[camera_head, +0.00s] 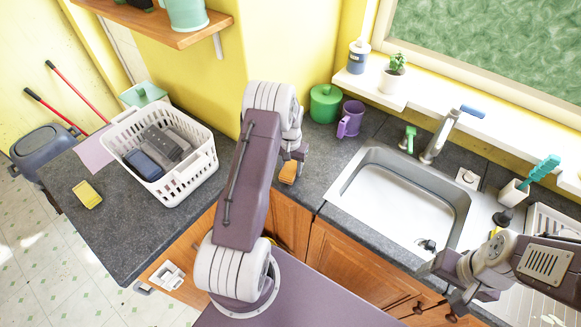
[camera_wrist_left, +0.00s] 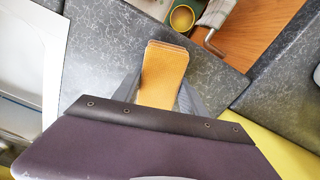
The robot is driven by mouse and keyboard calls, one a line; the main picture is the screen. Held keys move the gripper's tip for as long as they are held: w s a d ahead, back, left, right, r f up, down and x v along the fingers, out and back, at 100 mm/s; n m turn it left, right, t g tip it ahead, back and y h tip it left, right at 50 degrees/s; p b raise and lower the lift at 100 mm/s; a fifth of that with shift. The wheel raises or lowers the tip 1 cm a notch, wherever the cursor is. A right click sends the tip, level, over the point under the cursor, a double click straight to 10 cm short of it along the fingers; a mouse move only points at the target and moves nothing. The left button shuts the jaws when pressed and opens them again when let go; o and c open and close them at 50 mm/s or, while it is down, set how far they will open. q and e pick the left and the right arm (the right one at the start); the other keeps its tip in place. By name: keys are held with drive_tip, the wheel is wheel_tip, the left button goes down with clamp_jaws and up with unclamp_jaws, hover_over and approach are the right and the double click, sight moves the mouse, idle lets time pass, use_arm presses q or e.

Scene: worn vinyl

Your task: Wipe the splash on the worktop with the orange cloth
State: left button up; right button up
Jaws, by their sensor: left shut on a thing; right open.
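The orange cloth (camera_head: 288,172) is a small folded pad held in my left gripper (camera_head: 292,158), above the worktop (camera_head: 318,178) left of the sink. In the left wrist view the cloth (camera_wrist_left: 163,75) sits as a tan-orange layered pad between the two grey fingers of the left gripper (camera_wrist_left: 160,92). I cannot make out the splash in either view; my left arm covers part of the worktop. My right gripper (camera_head: 438,287) is open and empty, low at the sink's front edge.
A white basket (camera_head: 203,160) with grey items stands on the left worktop, a yellow sponge (camera_head: 88,194) nearby. A green pot (camera_head: 325,103) and purple mug (camera_head: 350,119) stand at the back. The sink (camera_head: 457,205) and faucet (camera_head: 440,135) are to the right.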

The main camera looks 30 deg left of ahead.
use_arm(q)
drive_tip(key=shift+f+b, duration=0.3)
drive_tip(key=shift+f, duration=0.15)
idle(0.4)
drive_tip(key=shift+w, duration=0.25)
drive_tip(key=shift+w+d+f+b, duration=0.1)
drive_tip(key=shift+w+b, duration=0.65)
drive_tip(key=shift+w, duration=1.3)
